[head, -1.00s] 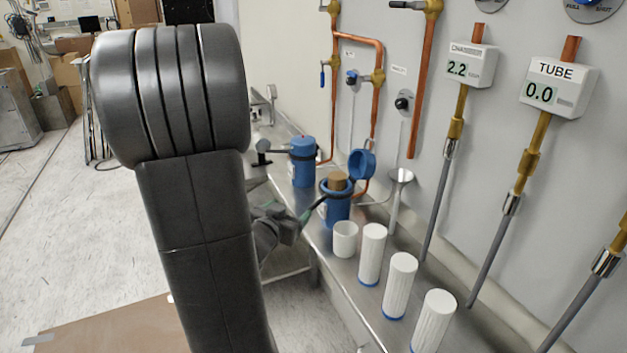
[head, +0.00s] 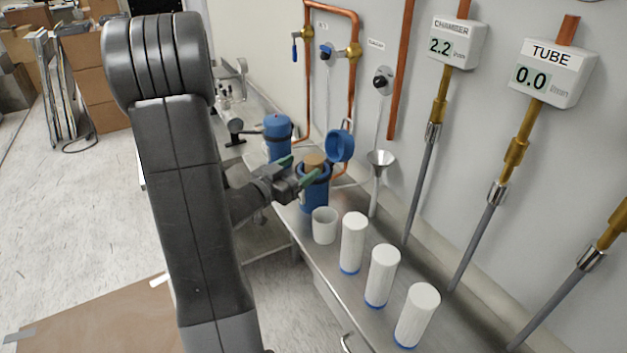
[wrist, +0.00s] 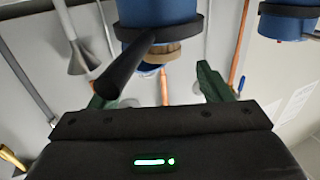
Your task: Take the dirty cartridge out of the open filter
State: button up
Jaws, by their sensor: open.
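The open filter (head: 314,195) is a blue canister on the steel bench, with its blue lid (head: 340,146) swung up at the back. The brown dirty cartridge (head: 315,160) stands in it, its top above the rim. My gripper (head: 299,169) has green fingers and is open at the near left of the filter, about level with its top. In the wrist view, which looks upside down, the filter (wrist: 165,12) and the cartridge (wrist: 160,56) lie ahead between the spread fingers (wrist: 157,82). A black handle (wrist: 125,65) reaches toward me. I see no contact with the cartridge.
A second, closed blue filter (head: 277,138) stands behind to the left. A white cup (head: 324,226) and several white cartridges, one of them nearest the cup (head: 353,242), stand in front. A funnel (head: 380,160) and pipes line the wall at right.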

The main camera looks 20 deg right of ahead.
aim_at(307, 164)
jog(key=x, duration=0.2)
jog(key=p+x, duration=0.1)
jog(key=x, duration=0.3)
jog(key=shift+w+d+f, duration=0.15)
jog(key=shift+f, duration=0.15)
jog(key=c, duration=1.4)
jog(key=shift+c, duration=0.6)
jog(key=shift+r, duration=0.1)
